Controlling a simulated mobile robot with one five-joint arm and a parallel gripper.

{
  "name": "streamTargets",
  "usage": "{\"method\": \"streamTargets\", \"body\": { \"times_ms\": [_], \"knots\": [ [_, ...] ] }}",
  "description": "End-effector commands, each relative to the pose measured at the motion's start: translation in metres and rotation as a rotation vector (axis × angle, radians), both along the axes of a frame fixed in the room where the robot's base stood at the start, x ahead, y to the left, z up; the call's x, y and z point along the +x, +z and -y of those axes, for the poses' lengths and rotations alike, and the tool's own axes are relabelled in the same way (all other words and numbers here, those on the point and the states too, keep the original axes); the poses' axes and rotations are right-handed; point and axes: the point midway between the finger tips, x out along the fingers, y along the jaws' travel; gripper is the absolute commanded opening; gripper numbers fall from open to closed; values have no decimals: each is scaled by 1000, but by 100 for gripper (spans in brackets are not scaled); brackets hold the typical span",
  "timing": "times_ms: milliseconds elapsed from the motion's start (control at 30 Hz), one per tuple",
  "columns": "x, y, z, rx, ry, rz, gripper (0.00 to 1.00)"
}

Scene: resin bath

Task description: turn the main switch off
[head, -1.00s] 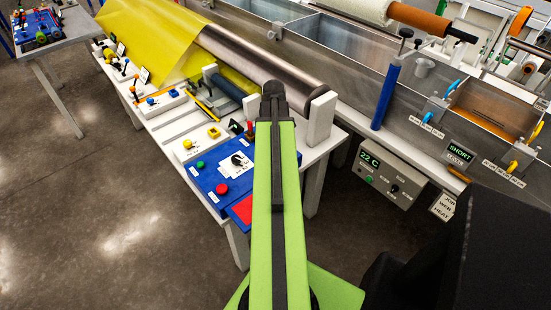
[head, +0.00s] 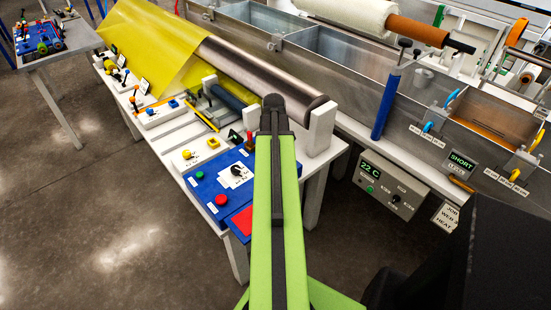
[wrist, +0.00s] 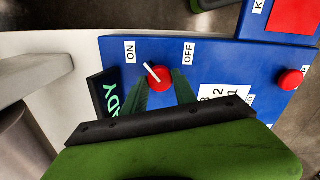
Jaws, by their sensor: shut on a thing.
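The main switch (wrist: 159,78) is a round red knob with a white pointer bar on the blue panel (wrist: 230,62), seen in the wrist view. Its pointer tilts to the upper left, toward the ON label (wrist: 130,51); the OFF label (wrist: 188,53) is to the upper right. My gripper (wrist: 160,88) is shut on the knob, its dark green fingers on either side. In the head view the panel (head: 208,186) lies left of my arm, which hides the fingers and their contact with the knob.
A red button (wrist: 291,79) and a red square (wrist: 295,15) are on the panel's right in the wrist view. A dark display (wrist: 107,92) is left of the knob, partly covered. In the head view a metal roller (head: 262,75) lies behind my arm's end.

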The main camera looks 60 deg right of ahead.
Motion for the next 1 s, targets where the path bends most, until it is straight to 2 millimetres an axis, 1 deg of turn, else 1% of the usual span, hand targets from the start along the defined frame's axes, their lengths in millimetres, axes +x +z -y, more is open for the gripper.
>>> {"method": "streamTargets", "body": {
  "times_ms": [33, 167, 367, 1000],
  "knots": [
    [0, 0, 2, -13, -6, 1, 0],
    [0, 0, 1, -14, -37, 2, 0],
    [0, 0, 0, -13, -150, 2, 0],
    [-2, 0, 3, -14, -744, 1, 0]
  ]
}}
